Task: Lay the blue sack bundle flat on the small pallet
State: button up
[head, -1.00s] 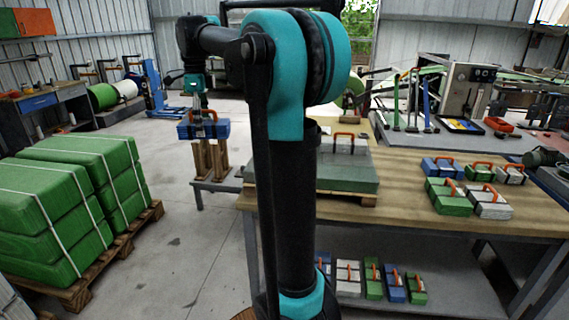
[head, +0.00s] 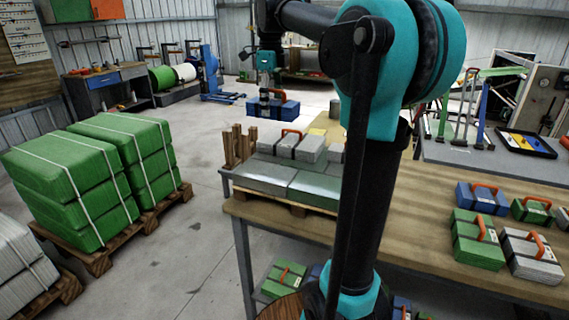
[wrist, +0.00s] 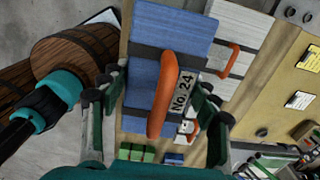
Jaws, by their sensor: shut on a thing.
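The blue sack bundle (head: 272,107), with dark bands and an orange handle, hangs from my gripper (head: 271,92) in the head view. In the wrist view the blue bundle (wrist: 168,62) lies between my gripper's fingers (wrist: 160,108), with its handle and a "No. 24" tag showing. The fingers' exact contact is hard to see. The small pallet (head: 299,209) is at the left end of the long workbench. It carries grey and green-grey layers, with grey-white bundles (head: 308,148) on top. The blue bundle appears above and behind this stack; its height over it cannot be told.
Wooden posts (head: 236,143) stand at the stack's left back corner. Blue, green and white bundles (head: 480,198) lie on the workbench (head: 405,220) at right. Strapped green sacks (head: 100,180) stand on a floor pallet at left. Floor between is clear.

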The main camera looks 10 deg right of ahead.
notch_tip(320, 180, down, 19)
jog(key=shift+r, duration=0.15)
dwell(0.4)
jog(key=o, duration=1.2)
notch_tip(320, 180, up, 12)
jog(key=shift+r, duration=0.1)
